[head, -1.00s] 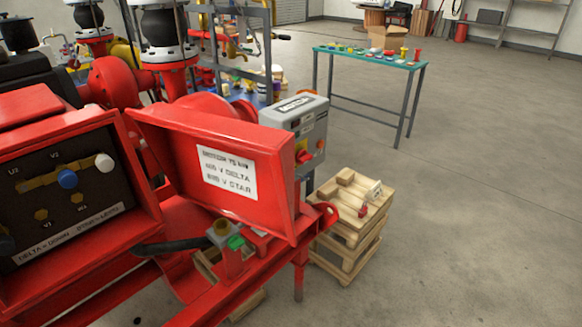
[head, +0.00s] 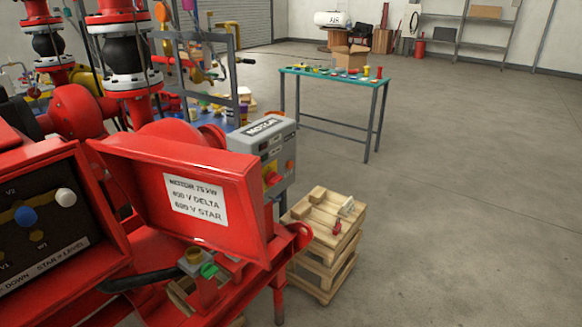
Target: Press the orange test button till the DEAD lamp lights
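A grey control box (head: 262,140) stands behind the open red lid of the motor terminal box. On its face are a red and yellow switch (head: 272,179) and a small orange-red button (head: 290,165). I cannot tell whether that is the orange test button. No lamp marked DEAD can be made out, and no lit lamp is clear. Neither of my grippers is in view.
The red lid (head: 185,185) has a label reading MOTOR 75 kW, 400 V DELTA, 690 V STAR. The open terminal box (head: 60,262) is at left. A pallet stack (head: 318,245) holds small items. A green-topped table (head: 330,86) stands behind. The floor at right is clear.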

